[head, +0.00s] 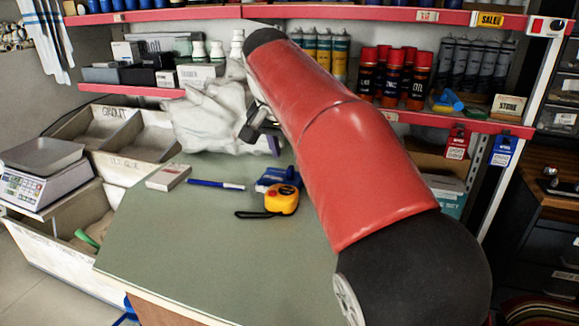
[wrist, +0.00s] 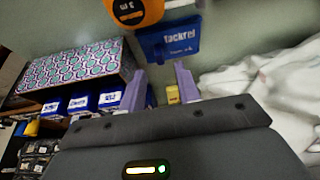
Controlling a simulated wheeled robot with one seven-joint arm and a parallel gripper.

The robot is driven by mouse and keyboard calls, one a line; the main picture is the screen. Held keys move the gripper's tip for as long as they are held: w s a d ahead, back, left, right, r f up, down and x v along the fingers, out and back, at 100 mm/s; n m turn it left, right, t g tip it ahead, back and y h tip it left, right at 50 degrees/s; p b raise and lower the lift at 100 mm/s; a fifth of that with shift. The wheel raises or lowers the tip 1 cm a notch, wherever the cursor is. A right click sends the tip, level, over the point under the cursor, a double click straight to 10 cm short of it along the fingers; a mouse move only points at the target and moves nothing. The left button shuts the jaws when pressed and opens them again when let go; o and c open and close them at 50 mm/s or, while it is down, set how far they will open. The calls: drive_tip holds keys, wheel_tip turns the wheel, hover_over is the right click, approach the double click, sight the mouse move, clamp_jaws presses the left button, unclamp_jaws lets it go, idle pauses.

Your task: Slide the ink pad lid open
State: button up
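A flat dark blue item (head: 277,178) lies on the green table, partly behind the tape measure in the head view. In the wrist view it is a blue block (wrist: 168,43) with white lettering that seems to read "tackrel". It looks like the ink pad, but I cannot tell its lid from its base. My gripper (wrist: 161,75) shows two purple fingers standing apart with nothing held between them. The blue item lies beyond the fingertips, apart from them. In the head view my gripper (head: 268,138) hangs above the table's back part, partly hidden by my arm.
A yellow tape measure (head: 282,199) sits right beside the blue item. A blue marker (head: 216,184) and a white box (head: 168,177) lie to the left. A crumpled white bag (head: 212,118) stands behind. Shelves with spray cans (head: 393,77) rise at the back. The table's front is clear.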

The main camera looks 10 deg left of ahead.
sight(290, 167)
drive_tip(key=x, duration=0.5)
drive_tip(key=shift+b, duration=0.3)
drive_tip(key=shift+c, duration=0.2)
clamp_jaws()
